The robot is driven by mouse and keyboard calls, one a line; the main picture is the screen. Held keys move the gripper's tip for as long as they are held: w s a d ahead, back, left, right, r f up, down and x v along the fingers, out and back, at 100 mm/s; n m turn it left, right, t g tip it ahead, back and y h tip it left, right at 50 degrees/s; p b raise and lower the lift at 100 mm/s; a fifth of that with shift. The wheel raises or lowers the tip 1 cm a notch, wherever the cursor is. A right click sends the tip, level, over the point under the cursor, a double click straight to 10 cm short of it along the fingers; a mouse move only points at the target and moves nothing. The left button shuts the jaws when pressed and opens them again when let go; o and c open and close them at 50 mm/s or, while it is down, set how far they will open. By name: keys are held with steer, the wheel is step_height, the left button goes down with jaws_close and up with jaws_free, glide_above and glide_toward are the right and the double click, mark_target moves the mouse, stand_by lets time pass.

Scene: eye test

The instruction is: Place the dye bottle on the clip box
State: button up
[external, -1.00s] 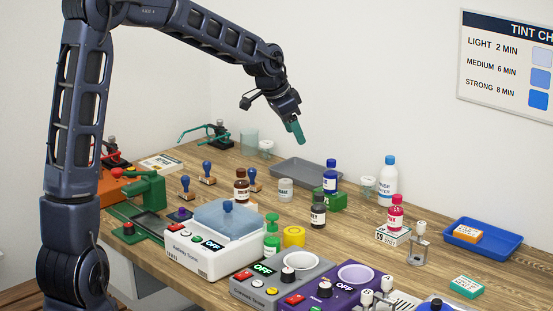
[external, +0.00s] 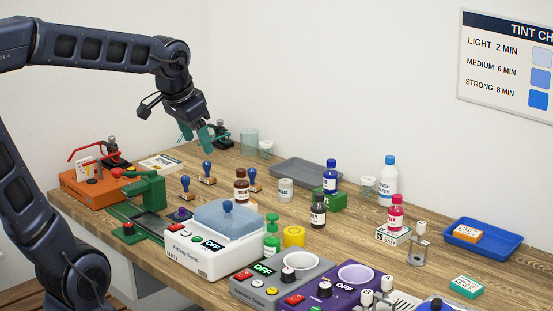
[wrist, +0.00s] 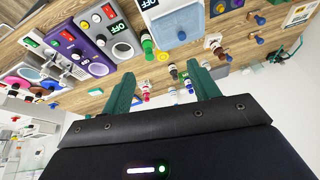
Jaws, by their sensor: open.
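Several small bottles stand on the table, and I cannot tell from the labels which one the task means by dye bottle. A blue bottle (external: 330,178) stands at a green block (external: 331,201), with a dark bottle (external: 318,210) in front. A brown bottle (external: 241,187) is farther left. My gripper (external: 198,145) is open and empty above the table's back left, away from these bottles. Its spread fingers show in the wrist view (wrist: 163,78).
A grey tray (external: 290,168) lies at the back. A tall white-blue bottle (external: 388,183) stands behind the pink-red one. A blue tray (external: 509,247) holds an orange box (external: 468,234). A teal box (external: 467,287) lies nearby. Machines (external: 218,245) crowd the front.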

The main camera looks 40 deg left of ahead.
steer(key=s+f+n, duration=0.1)
steer(key=s+f, duration=0.1)
steer(key=s, duration=0.9)
steer(key=shift+a+f, duration=0.4)
